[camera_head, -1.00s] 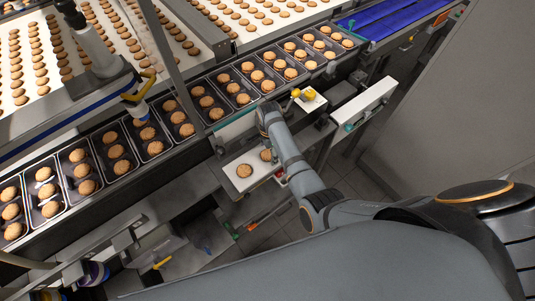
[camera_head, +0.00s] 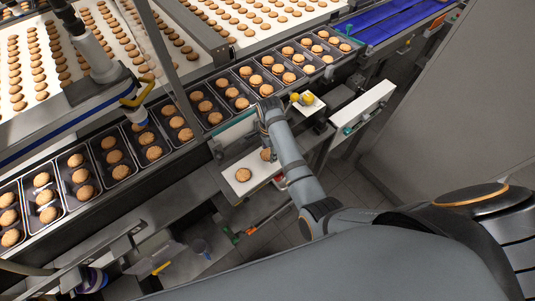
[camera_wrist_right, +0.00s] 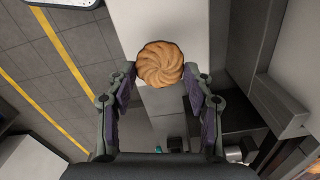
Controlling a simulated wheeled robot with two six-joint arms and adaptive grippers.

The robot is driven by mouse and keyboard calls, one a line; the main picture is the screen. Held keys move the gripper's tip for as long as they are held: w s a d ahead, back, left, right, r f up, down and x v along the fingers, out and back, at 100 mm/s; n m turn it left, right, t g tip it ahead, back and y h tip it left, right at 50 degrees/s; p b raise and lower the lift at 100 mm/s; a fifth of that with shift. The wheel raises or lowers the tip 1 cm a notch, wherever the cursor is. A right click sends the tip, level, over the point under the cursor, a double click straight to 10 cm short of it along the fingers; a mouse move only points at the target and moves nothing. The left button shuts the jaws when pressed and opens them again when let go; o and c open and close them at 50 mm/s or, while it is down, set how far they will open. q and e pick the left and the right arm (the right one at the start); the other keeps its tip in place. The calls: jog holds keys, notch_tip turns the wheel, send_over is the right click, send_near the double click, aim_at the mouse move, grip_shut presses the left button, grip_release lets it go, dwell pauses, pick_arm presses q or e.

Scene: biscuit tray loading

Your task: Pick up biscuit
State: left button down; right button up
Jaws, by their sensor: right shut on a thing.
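In the right wrist view, a round golden biscuit (camera_wrist_right: 159,64) with a swirled top sits between the fingertips of my right gripper (camera_wrist_right: 160,77), which is shut on it. Behind it is a white surface (camera_wrist_right: 190,22). In the head view, a white board (camera_head: 229,190) lies below my right wrist, and the gripper's fingers are mostly hidden. One biscuit (camera_head: 243,175) lies clear on the board. A second biscuit (camera_head: 265,155) is partly covered by my right arm; I cannot tell whether it is the held one. My left gripper is not in view.
A row of black trays (camera_head: 98,168) holding biscuits runs diagonally behind the board. White belts (camera_head: 130,60) with many biscuits lie beyond. Yellow round items (camera_head: 302,99) stand on a small white stand right of my wrist. A metal post stands in front of the trays.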

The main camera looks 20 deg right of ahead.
jog(key=s+d+r+p, duration=0.1)
jog(key=s+d+r, duration=0.5)
jog(key=s, duration=0.6)
notch_tip(320, 180, up, 3)
jog(key=shift+f, duration=0.15)
